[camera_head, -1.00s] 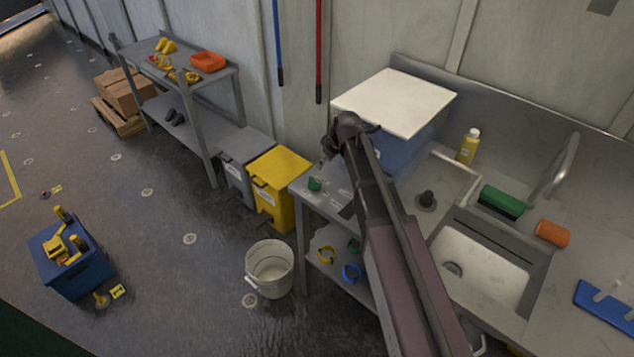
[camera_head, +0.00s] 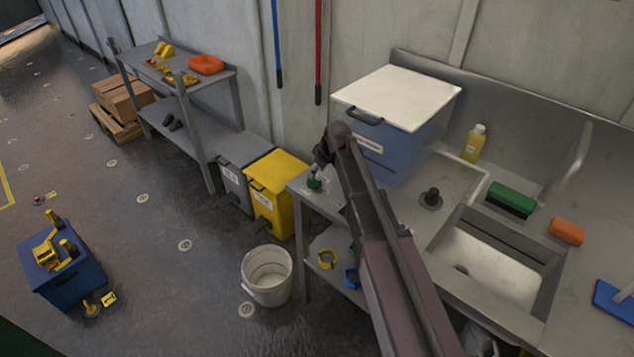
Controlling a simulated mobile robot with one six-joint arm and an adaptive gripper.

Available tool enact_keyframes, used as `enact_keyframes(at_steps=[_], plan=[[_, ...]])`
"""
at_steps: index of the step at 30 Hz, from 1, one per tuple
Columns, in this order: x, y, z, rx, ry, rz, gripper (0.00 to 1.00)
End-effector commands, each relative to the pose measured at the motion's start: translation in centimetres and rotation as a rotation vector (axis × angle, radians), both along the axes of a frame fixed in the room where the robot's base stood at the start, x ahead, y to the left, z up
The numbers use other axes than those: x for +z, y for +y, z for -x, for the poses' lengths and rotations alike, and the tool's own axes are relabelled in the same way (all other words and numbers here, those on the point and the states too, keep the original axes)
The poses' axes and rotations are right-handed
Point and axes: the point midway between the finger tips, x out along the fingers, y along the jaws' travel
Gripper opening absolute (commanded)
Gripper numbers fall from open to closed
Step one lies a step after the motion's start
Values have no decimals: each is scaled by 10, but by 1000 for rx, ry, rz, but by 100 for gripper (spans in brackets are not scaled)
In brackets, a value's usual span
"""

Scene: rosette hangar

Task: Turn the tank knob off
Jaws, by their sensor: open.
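The tank (camera_head: 400,145) is a translucent blue box with a white lid (camera_head: 398,97) and a dark handle, standing on the counter. A small green knob (camera_head: 315,184) sits at the counter's front left corner, left of the tank. A black knob-like piece (camera_head: 431,198) stands on the counter right of the tank; I cannot tell which of the two is the tank knob. My gripper (camera_head: 316,173) is open, pointing down right at the green knob and seeming to overlap its top. Its fingers are small and partly hidden, so contact is unclear.
A sink (camera_head: 487,268) lies to the right, with a yellow bottle (camera_head: 474,144), a green brush (camera_head: 511,198) and an orange sponge (camera_head: 567,231) around it. Yellow (camera_head: 275,190) and grey (camera_head: 240,160) bins and a white bucket (camera_head: 267,277) stand left of the counter.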

Motion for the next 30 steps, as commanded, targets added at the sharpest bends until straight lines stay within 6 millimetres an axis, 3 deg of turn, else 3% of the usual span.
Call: enact_keyframes(at_steps=[12, 28, 29, 30], plan=[[-31, 10, -8, 1, 0, 0, 54], [-35, 13, -9, 1, 0, 0, 54], [-35, 13, -9, 1, 0, 0, 51], [-35, 13, -9, 1, 0, 0, 39]])
